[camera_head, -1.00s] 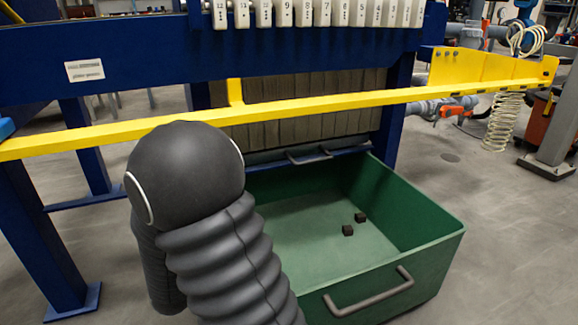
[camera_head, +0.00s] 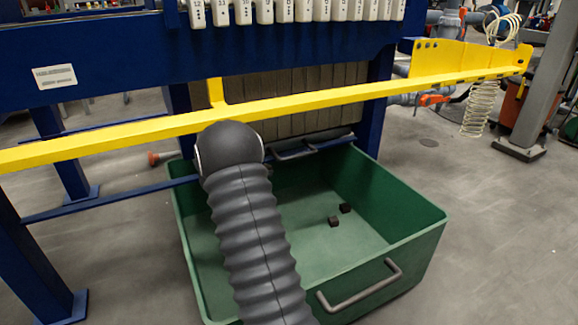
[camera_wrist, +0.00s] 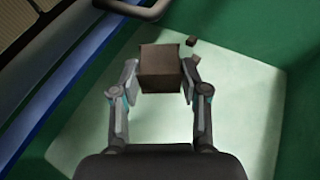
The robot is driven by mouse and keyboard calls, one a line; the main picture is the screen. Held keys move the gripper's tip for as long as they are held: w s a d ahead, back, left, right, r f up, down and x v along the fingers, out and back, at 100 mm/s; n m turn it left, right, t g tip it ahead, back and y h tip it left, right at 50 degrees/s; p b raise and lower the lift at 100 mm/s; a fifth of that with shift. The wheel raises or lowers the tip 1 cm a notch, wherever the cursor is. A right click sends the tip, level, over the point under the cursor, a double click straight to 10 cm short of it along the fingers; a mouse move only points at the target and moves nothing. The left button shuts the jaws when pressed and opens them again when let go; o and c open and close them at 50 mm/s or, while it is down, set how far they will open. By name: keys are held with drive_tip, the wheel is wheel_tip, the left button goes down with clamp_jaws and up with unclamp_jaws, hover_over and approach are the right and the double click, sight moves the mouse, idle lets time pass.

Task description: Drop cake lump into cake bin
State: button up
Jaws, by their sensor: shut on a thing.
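The cake lump (camera_wrist: 160,70) is a dark brown block between the two fingers of my gripper (camera_wrist: 160,85) in the wrist view. My gripper is shut on it, with a finger pressed at each side. The green cake bin (camera_head: 415,235) stands open below the press in the head view. In the wrist view the pale bin floor (camera_wrist: 150,125) lies below the held lump. Two small dark lumps (camera_head: 340,214) lie on the bin floor, right of my arm. My gripper and the held lump are hidden behind my arm in the head view.
A yellow rail (camera_head: 340,100) crosses above the bin along the blue press frame (camera_head: 110,60). A grey handle (camera_head: 360,288) is on the bin's near wall. Grey filter plates (camera_head: 290,105) hang behind the rail. The bin floor right of my arm is mostly clear.

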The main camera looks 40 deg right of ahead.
drive_tip(key=s+d+m+g, duration=0.1)
drive_tip(key=d, duration=0.2)
drive_tip(key=s+d+m+g, duration=0.1)
drive_tip(key=d, duration=0.2)
drive_tip(key=s+d+m+g, duration=0.1)
drive_tip(key=s+d, duration=0.1)
drive_tip(key=d, duration=0.1)
drive_tip(key=shift+d+f+g+p, duration=0.2)
drive_tip(key=shift+f+g+p, duration=0.1)
drive_tip(key=shift+f, duration=0.1)
drive_tip(key=shift+f+b, duration=1.9)
drive_tip(key=shift+f, duration=1.05)
drive_tip(key=o, duration=1.3)
drive_tip(key=shift+c, duration=0.2)
drive_tip(key=s+v, duration=0.1)
drive_tip(key=v, duration=1.1)
drive_tip(key=shift+w, duration=0.4)
drive_tip(key=shift+a+f, duration=0.1)
drive_tip(key=shift+a, duration=0.05)
